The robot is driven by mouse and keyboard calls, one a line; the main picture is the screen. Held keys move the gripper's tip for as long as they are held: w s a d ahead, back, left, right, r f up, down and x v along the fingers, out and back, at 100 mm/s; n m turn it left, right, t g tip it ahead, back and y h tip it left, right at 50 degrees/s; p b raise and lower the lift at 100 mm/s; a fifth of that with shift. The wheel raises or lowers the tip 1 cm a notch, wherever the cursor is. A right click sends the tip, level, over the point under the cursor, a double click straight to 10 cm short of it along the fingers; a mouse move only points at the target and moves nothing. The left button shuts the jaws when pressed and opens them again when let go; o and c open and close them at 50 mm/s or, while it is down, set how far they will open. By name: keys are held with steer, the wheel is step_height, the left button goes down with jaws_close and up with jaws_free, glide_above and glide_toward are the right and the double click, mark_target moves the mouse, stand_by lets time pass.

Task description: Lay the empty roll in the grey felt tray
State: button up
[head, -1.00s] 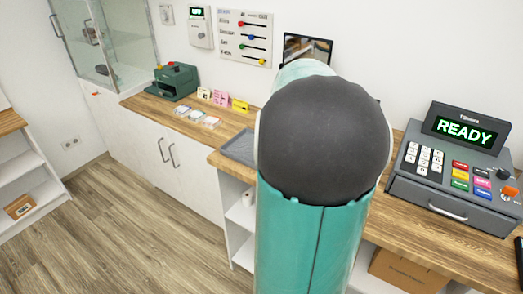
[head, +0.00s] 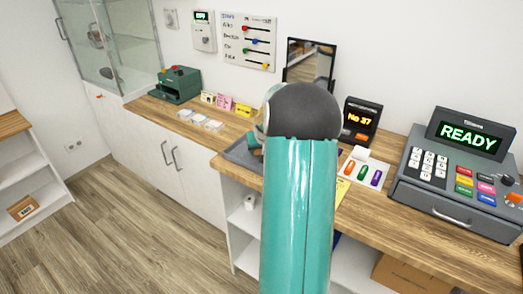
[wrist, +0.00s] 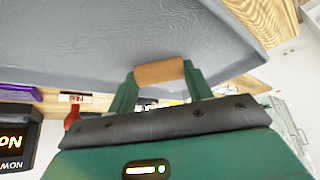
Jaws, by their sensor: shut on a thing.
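The empty roll (wrist: 160,73) is a short brown cardboard tube. In the wrist view it lies crosswise between the two green fingers of my gripper (wrist: 159,76), which is shut on it. The grey felt tray (wrist: 130,35) fills the top of that view behind the roll. Whether the roll touches the tray I cannot tell. In the head view the tray (head: 238,154) lies on the wooden counter, partly hidden by my arm. A little of my gripper (head: 257,141) shows at the tray's right end; the roll is mostly hidden there.
A till (head: 460,165) stands at the right, with a number display (head: 361,121) left of it. A card with coloured marks (head: 362,172) lies near my arm. A white roll (head: 250,202) sits on a shelf below.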

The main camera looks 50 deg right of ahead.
steer(key=shift+f, duration=0.25)
steer(key=o, duration=0.9)
steer(key=shift+o, duration=0.2)
